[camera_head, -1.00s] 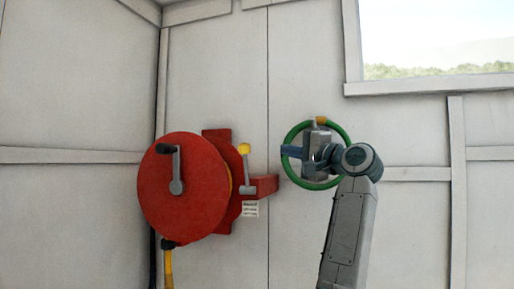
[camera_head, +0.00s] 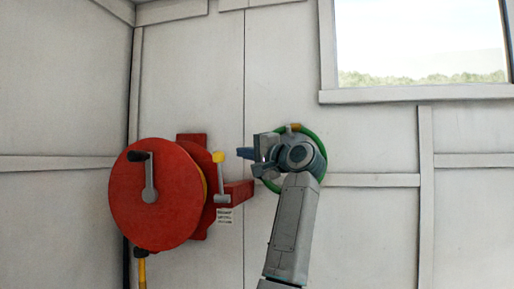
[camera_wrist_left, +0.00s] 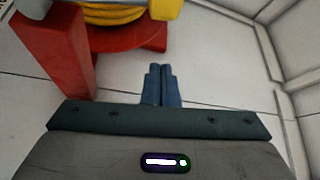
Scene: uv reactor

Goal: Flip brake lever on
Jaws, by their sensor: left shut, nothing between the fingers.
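The brake lever (camera_head: 220,178) is a short grey lever with a yellow knob, standing roughly upright on a red bracket (camera_head: 238,192) beside the red hose reel (camera_head: 180,205). My left gripper (camera_head: 243,154) has blue fingers, shut and empty, pointing left. In the head view it is just right of the yellow knob, with a gap between them. In the left wrist view the shut fingers (camera_wrist_left: 162,78) point up the picture. The yellow knob (camera_wrist_left: 166,8) shows beyond their tips at the top edge, cut off by the frame. My right gripper is not in view.
A small white label (camera_head: 225,216) is below the bracket. A window is at the upper right.

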